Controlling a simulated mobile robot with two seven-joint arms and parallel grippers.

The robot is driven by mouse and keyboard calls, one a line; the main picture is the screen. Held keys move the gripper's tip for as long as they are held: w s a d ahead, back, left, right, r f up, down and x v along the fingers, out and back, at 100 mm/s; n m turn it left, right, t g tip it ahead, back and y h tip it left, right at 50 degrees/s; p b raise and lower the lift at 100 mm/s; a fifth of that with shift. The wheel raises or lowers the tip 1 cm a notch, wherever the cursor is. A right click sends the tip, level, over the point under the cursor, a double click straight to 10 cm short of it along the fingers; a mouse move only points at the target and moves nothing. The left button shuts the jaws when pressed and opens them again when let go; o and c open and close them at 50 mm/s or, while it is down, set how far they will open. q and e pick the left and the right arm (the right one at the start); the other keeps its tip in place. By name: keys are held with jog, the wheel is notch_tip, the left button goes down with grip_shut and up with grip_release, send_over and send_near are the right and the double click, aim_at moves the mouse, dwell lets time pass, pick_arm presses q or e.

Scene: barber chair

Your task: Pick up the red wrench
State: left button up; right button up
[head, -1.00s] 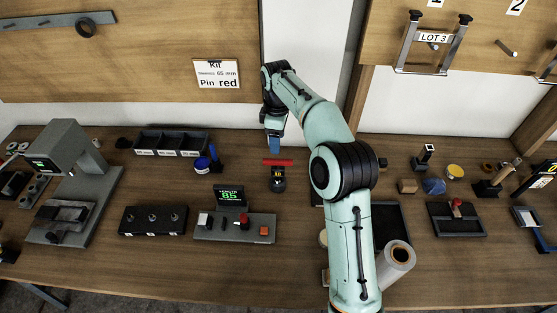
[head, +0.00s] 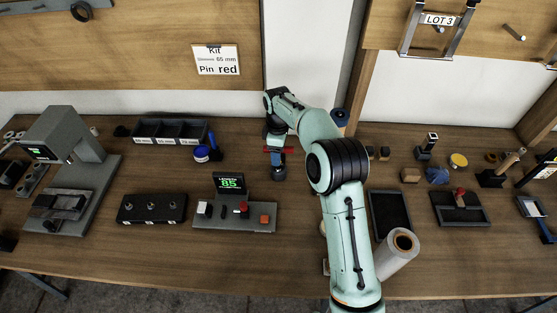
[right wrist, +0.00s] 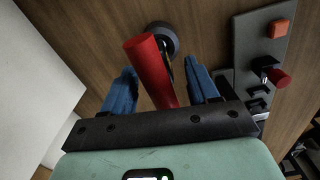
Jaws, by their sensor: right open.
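The red wrench (head: 267,149) stands on the bench, a red bar above a dark round body (head: 279,173); my right gripper partly covers it in the head view. My right gripper (head: 277,154) points down over it. In the right wrist view the red bar (right wrist: 151,70) lies between the two blue fingers of my right gripper (right wrist: 163,78), with visible space on both sides. The gripper is open. The dark round body (right wrist: 163,38) shows behind the bar. My left gripper is not in view.
A control box with a green display (head: 236,215) stands near, front left of the wrench. A divided dark bin (head: 171,131) and a blue-white pot (head: 203,154) are left.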

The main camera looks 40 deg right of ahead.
jog(key=shift+f, duration=0.35)
grip_shut()
jog(key=shift+r, duration=0.15)
